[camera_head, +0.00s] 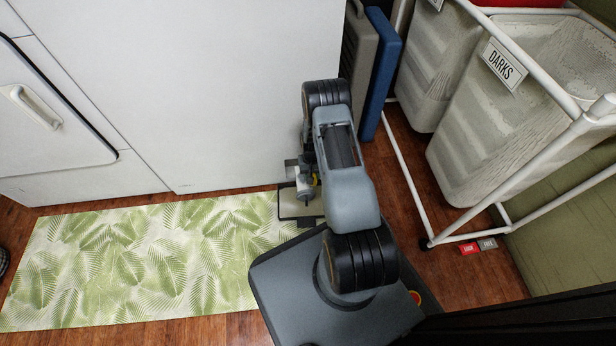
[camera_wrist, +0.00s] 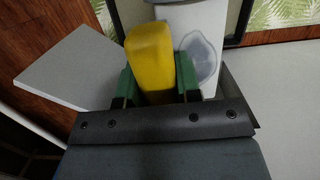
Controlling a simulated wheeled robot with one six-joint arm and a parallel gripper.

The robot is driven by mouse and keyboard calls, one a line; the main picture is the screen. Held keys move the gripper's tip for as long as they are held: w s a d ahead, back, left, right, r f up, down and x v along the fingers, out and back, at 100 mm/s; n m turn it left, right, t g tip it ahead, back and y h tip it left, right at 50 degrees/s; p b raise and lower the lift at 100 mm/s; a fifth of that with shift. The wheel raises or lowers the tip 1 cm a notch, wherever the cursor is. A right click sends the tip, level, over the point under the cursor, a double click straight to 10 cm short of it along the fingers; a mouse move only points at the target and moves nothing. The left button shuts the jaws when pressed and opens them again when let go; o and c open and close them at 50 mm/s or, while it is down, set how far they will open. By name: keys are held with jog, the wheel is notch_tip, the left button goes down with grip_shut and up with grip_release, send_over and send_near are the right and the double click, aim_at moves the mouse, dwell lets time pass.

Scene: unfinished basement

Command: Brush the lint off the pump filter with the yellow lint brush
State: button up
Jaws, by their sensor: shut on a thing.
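My gripper (camera_wrist: 155,82) is shut on the yellow lint brush (camera_wrist: 150,55), whose yellow body stands up between the green finger pads in the wrist view. The brush's far end is hidden. Just beyond it is a white part with a grey, fuzzy-looking patch, which looks like the pump filter (camera_wrist: 203,60). The brush overlaps its left side in the picture; I cannot tell whether they touch. In the head view a bit of yellow (camera_head: 316,179) shows beside my arm, above a shallow dark-rimmed tray (camera_head: 287,211) by the white machine. My arm hides most of the gripper there.
The white machine front (camera_head: 200,80) stands close on the left. A white panel (camera_wrist: 70,65) juts out beside the gripper. A leaf-patterned mat (camera_head: 150,260) lies on the wood floor. A laundry sorter frame (camera_head: 400,180) and a blue board (camera_head: 380,75) stand on the right.

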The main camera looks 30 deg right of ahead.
notch_tip(320, 180, up, 2)
jog(key=shift+r+p, duration=0.1)
jog(key=shift+p, duration=0.2)
jog(key=shift+a+r+p, duration=0.15)
jog(key=shift+r+p, duration=1.85)
jog(key=shift+r, duration=0.85)
